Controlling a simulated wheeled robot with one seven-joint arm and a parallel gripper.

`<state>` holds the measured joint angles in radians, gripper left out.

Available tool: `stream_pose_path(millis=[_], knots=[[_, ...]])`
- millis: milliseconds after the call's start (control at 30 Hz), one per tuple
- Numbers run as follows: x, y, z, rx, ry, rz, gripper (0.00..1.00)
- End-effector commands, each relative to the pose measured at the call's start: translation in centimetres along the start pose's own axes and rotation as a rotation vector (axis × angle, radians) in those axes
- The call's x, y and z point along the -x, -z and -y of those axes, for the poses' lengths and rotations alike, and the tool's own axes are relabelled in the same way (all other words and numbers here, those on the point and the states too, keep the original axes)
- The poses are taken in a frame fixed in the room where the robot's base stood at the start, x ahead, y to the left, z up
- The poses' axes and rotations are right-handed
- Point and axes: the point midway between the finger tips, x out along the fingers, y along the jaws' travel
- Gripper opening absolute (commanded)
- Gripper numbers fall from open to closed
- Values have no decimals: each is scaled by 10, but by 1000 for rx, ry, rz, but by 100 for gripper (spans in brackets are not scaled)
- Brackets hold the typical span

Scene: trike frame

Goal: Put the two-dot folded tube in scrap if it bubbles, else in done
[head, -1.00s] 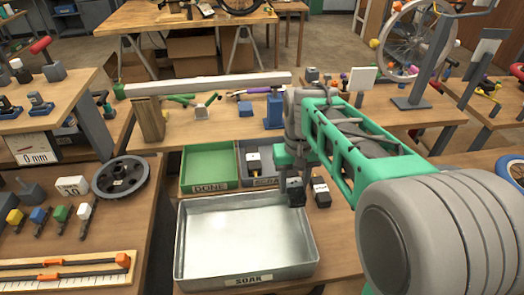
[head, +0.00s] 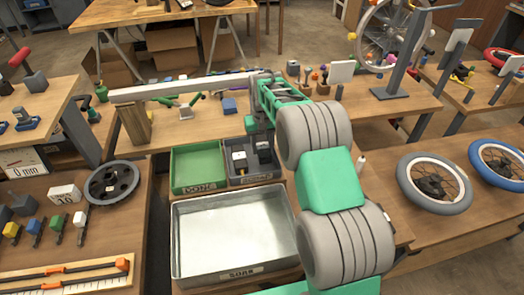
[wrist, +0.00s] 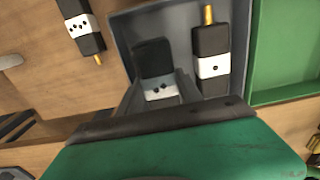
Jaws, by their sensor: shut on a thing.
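My gripper (head: 262,144) is shut on a dark folded tube (wrist: 154,60) with a white band; two dots show on the band in the wrist view. The fingers (wrist: 160,90) close on its near end. The tube is over or inside the grey scrap bin (head: 252,182); I cannot tell whether it touches the floor. A one-dot folded tube (wrist: 211,65) with a brass stem lies in that bin, to the right in the wrist view. The green done bin (head: 200,187) is empty, left of scrap in the head view. Its edge shows in the wrist view (wrist: 252,60).
The metal soak tray (head: 235,272) stands in front of both bins, with clear liquid or a bare floor showing. Another folded tube (wrist: 82,30) with several dots lies on the table outside the scrap bin.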

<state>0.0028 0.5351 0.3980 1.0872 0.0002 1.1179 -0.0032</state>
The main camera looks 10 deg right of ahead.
Motion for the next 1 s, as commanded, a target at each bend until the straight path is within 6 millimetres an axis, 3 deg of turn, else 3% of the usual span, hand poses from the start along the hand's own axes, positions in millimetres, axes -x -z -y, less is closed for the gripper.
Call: stream_pose_path(millis=[167,467,500,600,833,1000], knots=[[-26,-2,0,0,0,4,0],[-32,-2,0,0,0,3,0],[-32,-2,0,0,0,4,43],[-31,-2,0,0,0,4,51],[-30,-2,0,0,0,3,51],[-11,-1,0,0,0,-2,51]])
